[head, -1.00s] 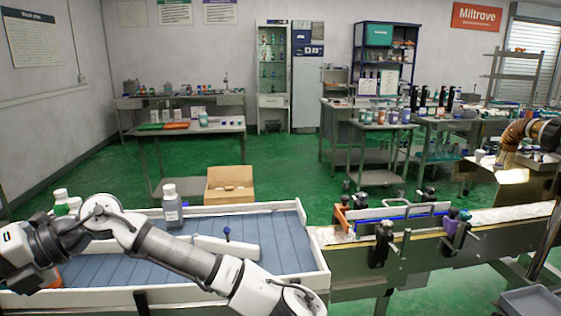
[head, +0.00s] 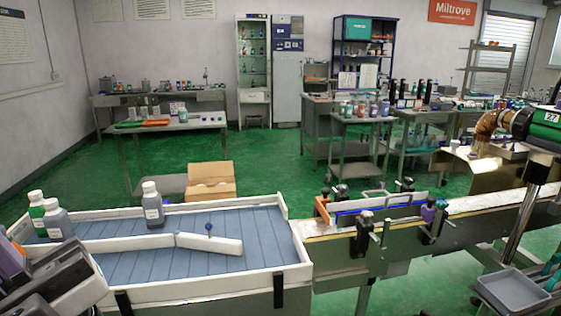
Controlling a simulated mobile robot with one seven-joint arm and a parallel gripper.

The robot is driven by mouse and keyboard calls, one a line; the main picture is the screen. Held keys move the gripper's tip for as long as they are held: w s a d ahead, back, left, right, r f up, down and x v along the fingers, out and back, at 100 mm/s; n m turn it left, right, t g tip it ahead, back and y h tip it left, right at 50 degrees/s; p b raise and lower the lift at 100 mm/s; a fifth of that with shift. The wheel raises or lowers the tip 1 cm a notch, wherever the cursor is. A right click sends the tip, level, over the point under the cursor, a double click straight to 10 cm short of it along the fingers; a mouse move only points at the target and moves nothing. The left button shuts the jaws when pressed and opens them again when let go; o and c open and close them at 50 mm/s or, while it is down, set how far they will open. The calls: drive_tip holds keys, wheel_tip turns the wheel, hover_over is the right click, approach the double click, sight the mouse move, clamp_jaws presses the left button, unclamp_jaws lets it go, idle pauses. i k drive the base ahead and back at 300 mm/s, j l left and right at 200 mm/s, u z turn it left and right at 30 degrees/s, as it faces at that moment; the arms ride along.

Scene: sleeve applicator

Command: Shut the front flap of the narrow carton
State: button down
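A brown cardboard carton (head: 211,187) stands beyond the back edge of the white-rimmed table, a little left of the picture's middle. It is small and far off in the head view. I cannot tell how its front flap stands, and its lower part is close to the table's rim in the picture. It is the only carton I can make out, and I cannot tell whether it is the narrow one. Part of my own arm shows at the lower left corner, well apart from the carton. My gripper's fingers are not in view.
The white-rimmed table (head: 205,292) holds several bottles, one a grey bottle (head: 153,206), and a white guide bar (head: 209,243). A conveyor (head: 400,238) with side rails runs right from it. A grey tray (head: 512,290) is at lower right. Green floor (head: 280,165) lies open behind.

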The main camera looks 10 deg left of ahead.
sight(223, 168)
drive_tip(key=i+j+u, duration=0.1)
drive_tip(key=j+u, duration=0.3)
drive_tip(key=i+j+u, duration=0.15)
drive_tip(key=j+u, duration=0.2)
drive_tip(key=i+j+u, duration=0.2)
drive_tip(key=j+u, duration=0.2)
drive_tip(key=i+j+u, duration=0.1)
drive_tip(key=j+u, duration=0.25)
drive_tip(key=i+j+u, duration=0.1)
drive_tip(key=u, duration=0.3)
drive_tip(key=i+j+u, duration=0.1)
drive_tip(key=u, duration=0.25)
drive_tip(key=i+j+u, duration=0.2)
drive_tip(key=u, duration=0.15)
drive_tip(key=i+j+u, duration=0.15)
drive_tip(key=i+u, duration=0.5)
drive_tip(key=i+j+z, duration=0.1)
drive_tip(key=i+z, duration=0.15)
drive_tip(key=i, duration=0.25)
drive_tip(key=i+j+z, duration=0.25)
drive_tip(key=i, duration=0.25)
drive_tip(key=i+l+z, duration=0.1)
drive_tip(key=i+z, duration=1.2)
drive_tip(key=i, duration=0.15)
drive_tip(key=i+j+z, duration=0.15)
drive_tip(key=i+z, duration=0.25)
drive_tip(key=i, duration=0.15)
drive_tip(key=i+j+z, duration=0.15)
drive_tip(key=i+z, duration=0.3)
drive_tip(key=i, duration=0.75)
